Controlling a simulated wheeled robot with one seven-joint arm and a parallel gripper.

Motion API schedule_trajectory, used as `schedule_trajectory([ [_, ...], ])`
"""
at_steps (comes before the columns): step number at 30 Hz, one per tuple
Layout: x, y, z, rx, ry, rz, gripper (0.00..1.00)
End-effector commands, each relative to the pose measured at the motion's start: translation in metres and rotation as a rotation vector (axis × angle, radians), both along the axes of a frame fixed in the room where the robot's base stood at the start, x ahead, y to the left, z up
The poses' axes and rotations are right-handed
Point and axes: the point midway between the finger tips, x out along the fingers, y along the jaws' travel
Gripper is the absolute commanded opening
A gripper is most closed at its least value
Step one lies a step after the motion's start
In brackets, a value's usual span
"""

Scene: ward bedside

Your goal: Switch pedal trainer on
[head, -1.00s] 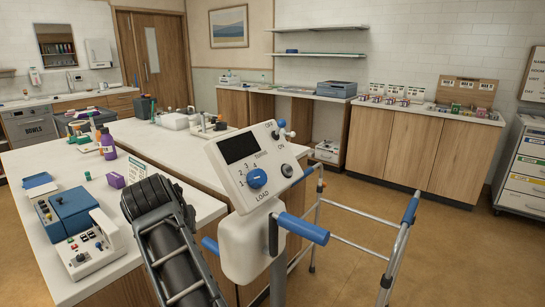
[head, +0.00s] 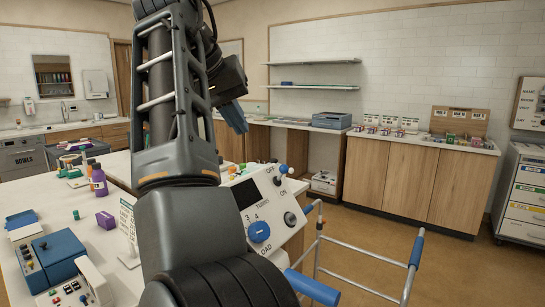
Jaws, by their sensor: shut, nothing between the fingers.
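The pedal trainer's white console (head: 285,205) stands tilted just right of my arm, which hides its left part and most of its dark display. A blue numbered LOAD knob (head: 259,232) and a dark round knob (head: 290,219) sit lower on the panel. My gripper (head: 236,117), with blue fingers, is shut and empty. It is above and left of the switch in the picture, apart from the console.
A walking frame (head: 417,250) with blue grips stands right of the trainer. The left worktop (head: 75,215) holds a blue device (head: 58,253), a purple bottle (head: 97,179) and a purple box (head: 106,220). A wooden cabinet (head: 410,185) stands behind, with open floor before it.

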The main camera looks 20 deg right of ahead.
Motion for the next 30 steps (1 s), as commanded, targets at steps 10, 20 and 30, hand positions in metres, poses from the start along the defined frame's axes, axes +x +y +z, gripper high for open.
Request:
schedule_trajectory([
  [10,0.015,-0.019,-0.031,0.0,0.002,0.0,0.0],
  [20,0.039,-0.05,-0.081,0.001,0.002,-0.001,0.0],
  [30,0.045,-0.082,-0.095,0.001,-0.001,0.0,0.0],
])
